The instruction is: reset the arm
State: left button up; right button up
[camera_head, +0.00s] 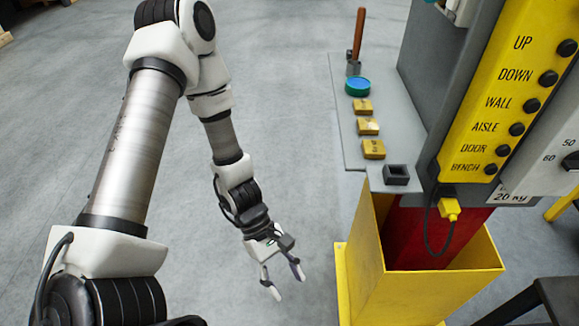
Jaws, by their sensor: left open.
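My left arm comes in from the left and bends down at the centre of the view. My left gripper (284,281) is open and empty, its fingers pointing down over the grey floor. It is apart from the yellow bin-like base (412,298) to its right. My right gripper is not in view.
On the shelf stand a brown-handled lever (358,38), a blue-green round dish (357,86), several brass blocks (368,127) and a dark square socket (396,174). A yellow plug (449,209) with a cable hangs below the panel. The floor at left is clear.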

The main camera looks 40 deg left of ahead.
pick_arm(q)
jog(key=s+a+f+m+g+y, duration=0.2)
jog(key=s+f+m+y, duration=0.15)
jog(key=s, duration=0.35)
jog(key=s+a+f+m+g+y, duration=0.2)
jog(key=s+f+m+g, duration=0.15)
jog(key=s, duration=0.25)
jog(key=w+a+f+m+t+y, duration=0.1)
jog(key=w+f+m+t+y, duration=0.1)
jog(key=w+f+m+t, duration=0.3)
jog(key=w+m+t, duration=0.3)
jog(key=shift+w+f, duration=0.15)
jog(key=shift+f, duration=0.1)
jog(key=shift+y, duration=0.25)
jog(key=shift+c, duration=0.4)
